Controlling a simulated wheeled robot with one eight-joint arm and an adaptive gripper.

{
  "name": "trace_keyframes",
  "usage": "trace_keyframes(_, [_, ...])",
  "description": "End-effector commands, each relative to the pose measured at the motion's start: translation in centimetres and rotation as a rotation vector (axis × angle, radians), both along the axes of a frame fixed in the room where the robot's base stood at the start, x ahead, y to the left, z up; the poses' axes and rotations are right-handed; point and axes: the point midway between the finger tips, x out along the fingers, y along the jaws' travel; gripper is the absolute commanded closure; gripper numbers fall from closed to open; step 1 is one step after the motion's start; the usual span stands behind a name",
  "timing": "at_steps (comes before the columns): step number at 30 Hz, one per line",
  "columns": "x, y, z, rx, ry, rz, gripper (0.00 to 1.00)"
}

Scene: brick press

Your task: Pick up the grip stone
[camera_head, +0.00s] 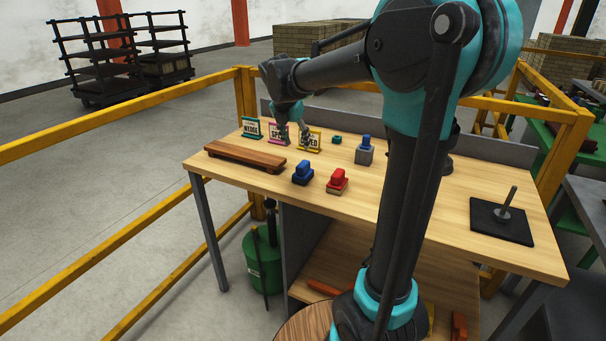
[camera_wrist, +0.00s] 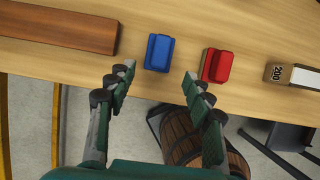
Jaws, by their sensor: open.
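I cannot tell for sure which piece is the grip stone. A blue block (camera_head: 302,173) with a raised narrower top stands on the wooden table, and it also shows in the wrist view (camera_wrist: 159,52). A similar red block (camera_head: 338,181) on a pale base stands to its right; it is in the wrist view too (camera_wrist: 217,65). A grey block with a blue knob (camera_head: 364,153) stands further back.
A brown plank (camera_head: 245,157) lies left of the blue block. Several small signs (camera_head: 251,128) and a small green piece (camera_head: 337,140) stand at the back. A black plate with an upright handle (camera_head: 503,217) lies at the right. A yellow railing (camera_head: 130,121) surrounds the table.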

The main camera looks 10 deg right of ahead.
Motion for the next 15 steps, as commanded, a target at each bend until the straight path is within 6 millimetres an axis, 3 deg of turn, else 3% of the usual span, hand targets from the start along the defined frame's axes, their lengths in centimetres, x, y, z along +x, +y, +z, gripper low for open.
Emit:
trace_keyframes(9, [1.9,-1.3,-5.4,0.002,-0.001,-0.002,0.48])
trace_keyframes(15, [2.3,-1.7,-6.7,0.002,-0.001,-0.002,0.48])
